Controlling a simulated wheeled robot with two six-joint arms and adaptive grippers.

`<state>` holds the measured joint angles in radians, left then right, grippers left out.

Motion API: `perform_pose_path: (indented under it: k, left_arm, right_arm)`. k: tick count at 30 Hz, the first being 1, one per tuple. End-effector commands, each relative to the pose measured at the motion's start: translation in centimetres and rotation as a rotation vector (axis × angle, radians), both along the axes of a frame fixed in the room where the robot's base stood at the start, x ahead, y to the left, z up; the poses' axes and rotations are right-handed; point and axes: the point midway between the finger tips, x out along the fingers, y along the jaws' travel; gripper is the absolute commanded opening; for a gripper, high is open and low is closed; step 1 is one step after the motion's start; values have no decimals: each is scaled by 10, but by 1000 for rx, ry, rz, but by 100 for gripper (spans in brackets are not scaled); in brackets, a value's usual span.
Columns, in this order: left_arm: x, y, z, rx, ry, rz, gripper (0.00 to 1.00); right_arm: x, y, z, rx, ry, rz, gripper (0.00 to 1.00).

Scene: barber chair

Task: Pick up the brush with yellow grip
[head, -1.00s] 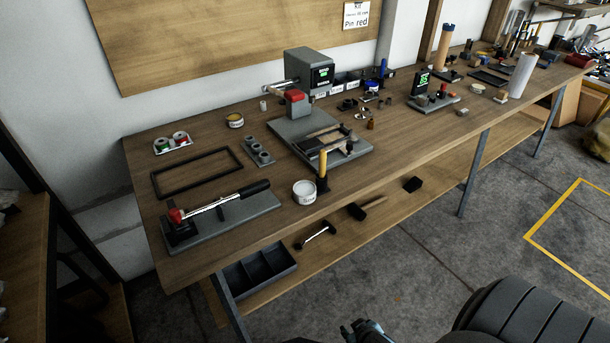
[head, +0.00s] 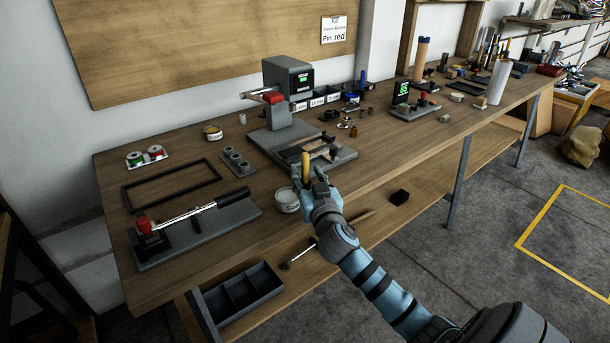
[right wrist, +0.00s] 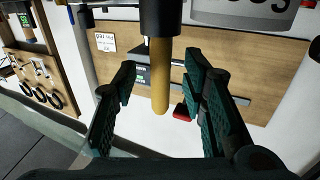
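The brush with the yellow grip (head: 305,166) stands upright at the front edge of the workbench, beside a white tub. In the right wrist view its yellow grip (right wrist: 160,75) hangs down in the picture from a dark lower part (right wrist: 160,18). My right gripper (head: 309,180) has reached the brush in the head view and hides its lower part. In the right wrist view the right gripper's fingers (right wrist: 160,95) are spread on either side of the grip, with gaps showing on both sides. My left gripper is not in view.
The white tub (head: 286,200) is just left of the brush. A grey press (head: 290,90) stands behind it, and a lever tool (head: 195,230) lies at left. A black tray (head: 240,296) and a mallet (head: 357,218) are on the lower shelf.

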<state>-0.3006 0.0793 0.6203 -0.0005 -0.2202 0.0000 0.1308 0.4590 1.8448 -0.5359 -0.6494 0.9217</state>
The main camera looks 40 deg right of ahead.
Motion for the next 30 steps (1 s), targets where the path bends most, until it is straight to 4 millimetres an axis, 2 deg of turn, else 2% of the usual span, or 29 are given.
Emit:
perform_pose_path:
  k: [4, 10, 17, 26, 30]
  left_arm:
    - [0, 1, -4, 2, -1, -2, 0]
    - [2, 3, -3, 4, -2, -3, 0]
    - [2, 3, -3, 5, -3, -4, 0]
    - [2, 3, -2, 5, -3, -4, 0]
    - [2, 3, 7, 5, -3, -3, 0]
  right_arm:
    - [19, -8, -1, 0, 0, 1, 39]
    - [20, -8, -1, 0, 1, 2, 37]
    - [19, -8, -1, -1, 1, 2, 0]
    - [19, -8, 0, -1, 1, 2, 0]
    - [19, -8, 18, 0, -1, 1, 0]
